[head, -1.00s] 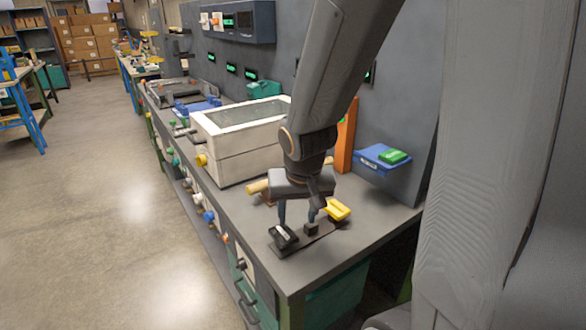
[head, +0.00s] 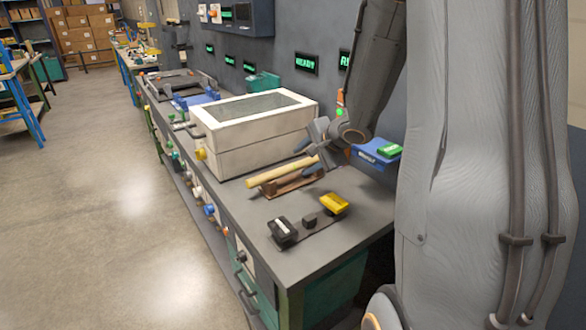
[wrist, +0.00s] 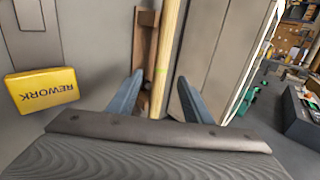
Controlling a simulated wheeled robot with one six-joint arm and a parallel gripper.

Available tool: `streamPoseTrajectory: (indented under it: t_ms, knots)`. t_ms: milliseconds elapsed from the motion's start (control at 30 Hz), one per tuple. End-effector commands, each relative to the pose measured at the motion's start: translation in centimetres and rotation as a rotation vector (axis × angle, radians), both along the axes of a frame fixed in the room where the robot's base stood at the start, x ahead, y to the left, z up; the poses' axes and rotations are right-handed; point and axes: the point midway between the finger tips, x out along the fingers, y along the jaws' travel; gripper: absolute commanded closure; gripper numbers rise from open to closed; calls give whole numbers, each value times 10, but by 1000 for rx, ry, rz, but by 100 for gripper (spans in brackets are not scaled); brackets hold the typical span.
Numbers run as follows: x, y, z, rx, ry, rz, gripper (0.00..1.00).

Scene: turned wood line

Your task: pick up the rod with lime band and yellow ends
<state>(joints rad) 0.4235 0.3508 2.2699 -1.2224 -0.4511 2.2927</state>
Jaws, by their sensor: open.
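A pale wooden rod (head: 278,173) lies on a brown wooden rack (head: 290,186) on the bench, in front of the white box. In the wrist view the rod (wrist: 168,50) runs between my fingers, with a faint lime band near fingertip level; the brown rack (wrist: 143,65) is beside and under it. Yellow ends are not clear to see. My gripper (head: 312,150) is at the rod's right end in the head view, tilted. In the wrist view my gripper (wrist: 158,82) is open, one finger on each side of the rod, with nothing held.
A white box with a glass-like top (head: 250,125) stands close behind the rod. A yellow REWORK block (head: 333,203) and a black block (head: 283,232) sit on a dark plate in front. A blue bin with a green block (head: 388,151) is at right. The front bench corner is bare.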

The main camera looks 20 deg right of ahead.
Motion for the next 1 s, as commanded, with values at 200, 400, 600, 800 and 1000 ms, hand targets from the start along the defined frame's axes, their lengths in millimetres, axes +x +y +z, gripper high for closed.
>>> streamPoseTrajectory:
  t_ms: [200,400,600,800,1000]
  knots:
    - [16,3,-17,3,2,-1,55]
    - [36,3,-35,2,2,-1,55]
    - [51,6,-50,1,1,-1,55]
    - [53,6,-51,0,1,-1,55]
    - [53,6,-51,0,1,-1,75]
